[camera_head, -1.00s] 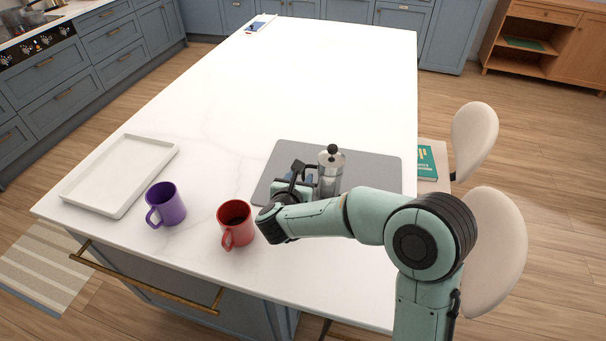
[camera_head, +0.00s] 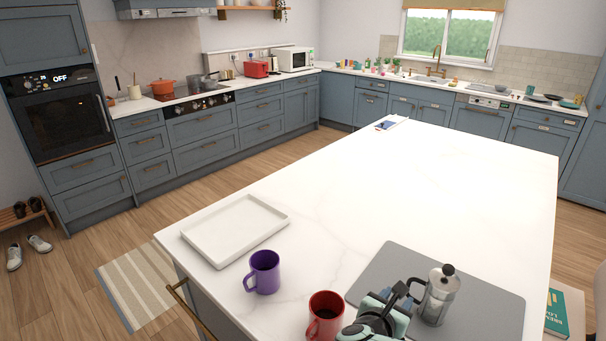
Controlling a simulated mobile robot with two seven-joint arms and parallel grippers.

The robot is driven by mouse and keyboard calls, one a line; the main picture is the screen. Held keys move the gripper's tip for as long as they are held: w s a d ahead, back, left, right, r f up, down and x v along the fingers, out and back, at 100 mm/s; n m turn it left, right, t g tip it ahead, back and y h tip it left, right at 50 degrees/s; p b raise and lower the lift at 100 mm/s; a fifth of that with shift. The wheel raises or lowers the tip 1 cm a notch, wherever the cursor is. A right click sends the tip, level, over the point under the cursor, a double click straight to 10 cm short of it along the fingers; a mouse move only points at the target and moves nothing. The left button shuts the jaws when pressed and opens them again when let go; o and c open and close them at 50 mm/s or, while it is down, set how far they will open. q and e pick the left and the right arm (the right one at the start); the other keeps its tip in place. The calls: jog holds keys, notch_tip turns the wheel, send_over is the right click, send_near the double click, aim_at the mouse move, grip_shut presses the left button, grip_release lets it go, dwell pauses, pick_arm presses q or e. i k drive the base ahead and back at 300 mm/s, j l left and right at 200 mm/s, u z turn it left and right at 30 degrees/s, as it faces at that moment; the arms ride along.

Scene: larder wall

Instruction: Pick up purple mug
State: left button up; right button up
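The purple mug (camera_head: 264,272) stands upright on the white island top, near its front left edge, with its handle toward the lower left. A red mug (camera_head: 325,315) with dark contents stands to its right, nearer the camera. My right gripper (camera_head: 398,296) is at the bottom of the view, right of the red mug and beside the silver coffee pot (camera_head: 438,296). It is well apart from the purple mug. Its fingers are partly hidden, and I cannot tell whether they are open or touch the pot. My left gripper is not in view.
A white tray (camera_head: 236,228) lies just behind and left of the purple mug. A grey mat (camera_head: 481,303) lies under the coffee pot. The island top (camera_head: 420,175) behind them is mostly clear. A striped rug (camera_head: 147,286) lies on the floor at left.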

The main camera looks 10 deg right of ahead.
aim_at(264, 264)
jog(key=k+j, duration=0.2)
jog(key=j, duration=0.15)
jog(key=k+j, duration=0.25)
jog(key=j, duration=0.15)
jog(key=k+j, duration=0.2)
jog(key=j, duration=0.15)
